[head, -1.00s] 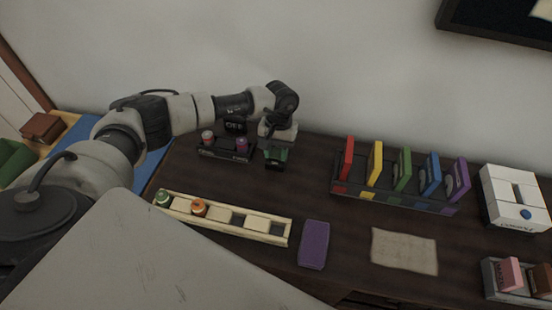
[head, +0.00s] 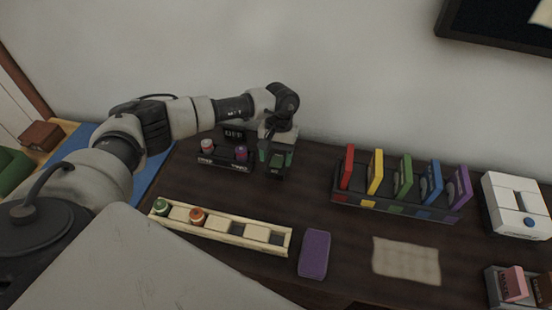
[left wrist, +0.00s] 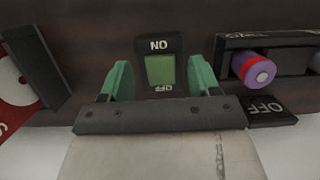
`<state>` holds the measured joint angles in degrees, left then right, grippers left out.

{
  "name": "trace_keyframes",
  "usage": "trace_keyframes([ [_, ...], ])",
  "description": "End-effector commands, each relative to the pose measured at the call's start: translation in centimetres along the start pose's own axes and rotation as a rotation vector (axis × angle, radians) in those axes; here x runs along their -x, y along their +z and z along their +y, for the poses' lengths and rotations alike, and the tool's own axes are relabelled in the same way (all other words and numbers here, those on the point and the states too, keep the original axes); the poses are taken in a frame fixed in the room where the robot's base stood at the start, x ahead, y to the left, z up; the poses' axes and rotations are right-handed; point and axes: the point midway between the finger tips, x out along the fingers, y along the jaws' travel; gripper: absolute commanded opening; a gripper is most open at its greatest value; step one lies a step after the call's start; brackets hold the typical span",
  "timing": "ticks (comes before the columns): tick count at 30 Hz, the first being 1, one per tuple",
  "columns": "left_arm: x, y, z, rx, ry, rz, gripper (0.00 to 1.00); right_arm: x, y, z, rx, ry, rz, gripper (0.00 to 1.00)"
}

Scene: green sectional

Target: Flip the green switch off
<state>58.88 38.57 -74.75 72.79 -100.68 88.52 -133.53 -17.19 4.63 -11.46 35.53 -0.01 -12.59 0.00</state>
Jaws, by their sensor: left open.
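The green switch (head: 277,167) is a green rocker in a black housing at the back of the dark desk. In the left wrist view the green rocker (left wrist: 160,70) has ON and OFF marked at opposite ends. I cannot tell which end is pressed in. My left gripper (head: 276,155) is open with teal fingers, just behind and over the switch. In the left wrist view its fingers (left wrist: 161,72) appear on either side of the switch, with nothing held. Contact cannot be told. My right gripper is not in view.
A black rack (head: 225,159) with a pink and a purple cylinder stands left of the switch, near a black OFF sign (head: 234,133). A rack of coloured cards (head: 395,206) is to the right. A wooden tray (head: 240,241) and purple block (head: 314,254) lie in front.

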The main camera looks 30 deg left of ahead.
Motion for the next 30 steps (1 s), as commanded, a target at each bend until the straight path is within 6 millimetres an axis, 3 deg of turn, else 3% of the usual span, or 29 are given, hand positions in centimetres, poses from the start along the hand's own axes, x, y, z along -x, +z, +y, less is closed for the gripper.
trace_keyframes([
  [9, 6.3, -0.1, 0.0, 0.0, 0.002, 0.004, 0.62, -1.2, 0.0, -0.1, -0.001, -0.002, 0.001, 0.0],
  [15, 8.9, -0.1, 0.0, 0.0, 0.001, 0.001, 0.62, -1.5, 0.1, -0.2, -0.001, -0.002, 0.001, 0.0],
  [30, 9.5, 0.0, 0.0, 0.0, 0.0, -0.001, 0.62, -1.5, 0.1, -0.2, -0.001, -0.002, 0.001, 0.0],
])
